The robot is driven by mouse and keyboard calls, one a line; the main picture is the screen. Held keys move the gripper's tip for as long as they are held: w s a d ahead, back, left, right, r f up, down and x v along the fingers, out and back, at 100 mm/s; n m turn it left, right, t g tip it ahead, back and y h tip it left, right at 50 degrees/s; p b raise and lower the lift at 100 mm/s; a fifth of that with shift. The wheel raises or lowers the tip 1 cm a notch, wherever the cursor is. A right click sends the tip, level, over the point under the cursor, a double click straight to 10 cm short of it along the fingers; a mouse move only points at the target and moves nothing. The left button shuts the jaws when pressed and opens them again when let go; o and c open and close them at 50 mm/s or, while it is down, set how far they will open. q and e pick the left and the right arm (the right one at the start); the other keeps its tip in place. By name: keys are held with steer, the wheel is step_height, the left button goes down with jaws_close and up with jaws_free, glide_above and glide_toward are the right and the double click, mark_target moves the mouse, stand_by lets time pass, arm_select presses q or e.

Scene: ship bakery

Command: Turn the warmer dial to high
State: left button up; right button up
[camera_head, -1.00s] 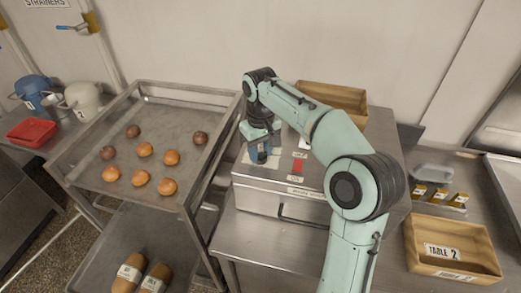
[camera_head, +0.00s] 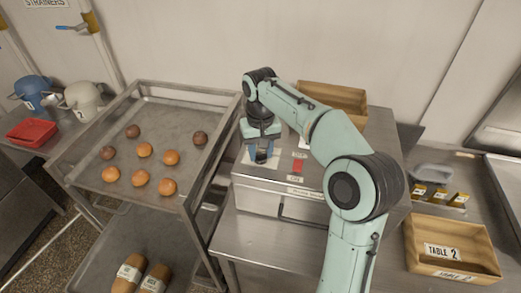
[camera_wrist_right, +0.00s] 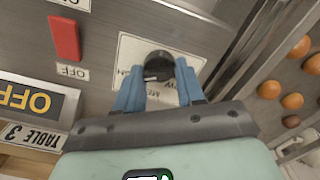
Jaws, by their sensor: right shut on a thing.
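The warmer (camera_head: 258,201) is a steel box on the steel table right of the tray rack. Its black dial (camera_wrist_right: 158,63) sits on a white label plate (camera_wrist_right: 128,52) whose lettering is upside down and partly covered in the right wrist view. My right gripper (camera_head: 261,156) points down at the warmer's top left. In the right wrist view its blue fingers (camera_wrist_right: 159,86) stand on either side of the dial, shut on it. The dial's pointer setting cannot be read. My left gripper is not in view.
A red switch (camera_head: 299,165) with an OFF label sits right of the dial. A rack tray (camera_head: 110,175) with several buns stands left. A wooden crate (camera_head: 346,98) lies behind the warmer, and a TABLE 2 crate (camera_head: 420,258) is at right.

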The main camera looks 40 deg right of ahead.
mark_target(260, 153)
steer(key=o, duration=1)
steer(key=shift+o, duration=0.2)
steer(key=shift+r, duration=0.15)
step_height(260, 153, up, 13)
